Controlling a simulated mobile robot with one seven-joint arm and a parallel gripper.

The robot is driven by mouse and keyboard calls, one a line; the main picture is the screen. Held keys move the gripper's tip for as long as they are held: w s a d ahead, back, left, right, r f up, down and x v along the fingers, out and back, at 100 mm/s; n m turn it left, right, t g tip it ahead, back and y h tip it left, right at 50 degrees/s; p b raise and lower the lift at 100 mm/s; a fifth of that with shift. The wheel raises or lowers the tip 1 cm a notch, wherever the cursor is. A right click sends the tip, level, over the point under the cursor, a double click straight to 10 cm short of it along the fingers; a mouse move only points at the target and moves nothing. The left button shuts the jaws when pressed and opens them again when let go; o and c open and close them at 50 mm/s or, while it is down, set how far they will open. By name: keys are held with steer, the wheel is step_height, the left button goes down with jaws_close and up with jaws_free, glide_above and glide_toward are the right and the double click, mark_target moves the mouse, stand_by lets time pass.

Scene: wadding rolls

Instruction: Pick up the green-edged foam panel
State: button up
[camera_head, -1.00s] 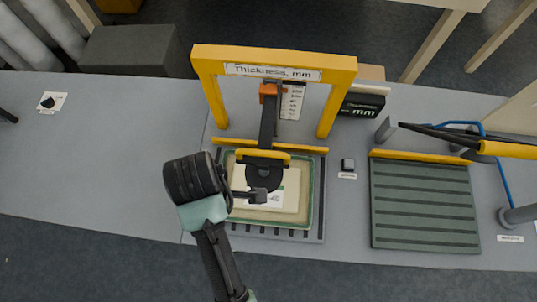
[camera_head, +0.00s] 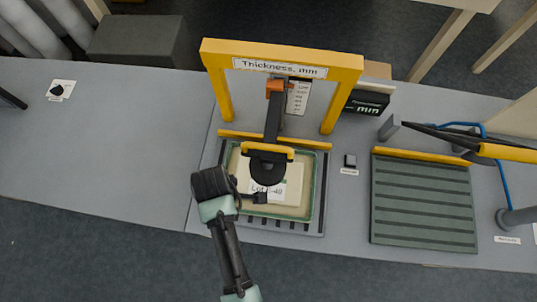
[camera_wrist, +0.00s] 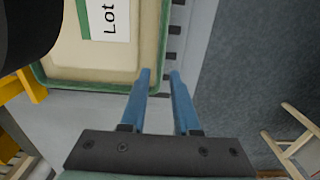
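The green-edged foam panel (camera_head: 306,200) lies flat on the slotted grey plate under the yellow thickness gauge. It is cream, with a white "Lot" label partly covered by the gauge's round black foot (camera_head: 268,170). My gripper (camera_head: 262,198) is at the panel's front left in the head view; its fingers are hard to make out there. In the wrist view the panel (camera_wrist: 100,65) fills the upper left.
The yellow gauge frame (camera_head: 282,55) arches over the panel. A yellow-and-black tool (camera_head: 480,150) hangs beyond. The left of the table (camera_head: 110,150) is mostly clear.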

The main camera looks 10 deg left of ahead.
steer(key=shift+f, duration=1.2)
jaws_close()
